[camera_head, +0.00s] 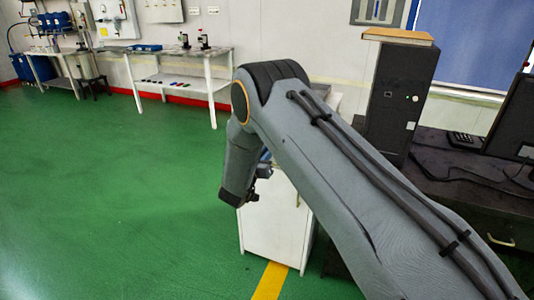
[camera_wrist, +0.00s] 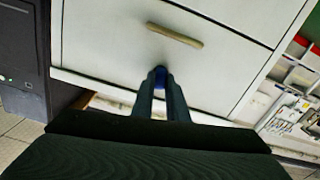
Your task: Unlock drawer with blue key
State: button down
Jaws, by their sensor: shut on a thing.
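The blue key (camera_wrist: 160,82) shows as a small blue patch between the two fingers of my gripper (camera_wrist: 160,75) in the wrist view. My gripper is shut on it, and the fingers hide most of it. The fingertips point at the white drawer front (camera_wrist: 105,50), close below its tan handle (camera_wrist: 174,35). The keyhole is hidden, and I cannot tell whether the key is in it. In the head view the white drawer cabinet (camera_head: 268,232) stands on the floor, its upper part behind my arm. The drawer looks closed.
A dark computer tower (camera_head: 392,105) and a black desk (camera_head: 440,180) stand right of the cabinet. Benches (camera_head: 180,62) line the back wall. The green floor (camera_head: 110,190) to the left is clear.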

jog(key=shift+a+f+n+b, duration=0.1)
jog(key=shift+n+b, duration=0.25)
jog(key=shift+n, duration=3.55)
jog(key=shift+a+f+n+b, duration=0.1)
jog(key=shift+n+b, duration=0.25)
jog(key=shift+n, duration=3.55)
jog(key=c, duration=1.7)
grip_release()
jog(key=shift+c, duration=0.2)
jog(key=v, duration=0.7)
jog(key=shift+s+b, duration=0.35)
jog(key=shift+b, duration=0.1)
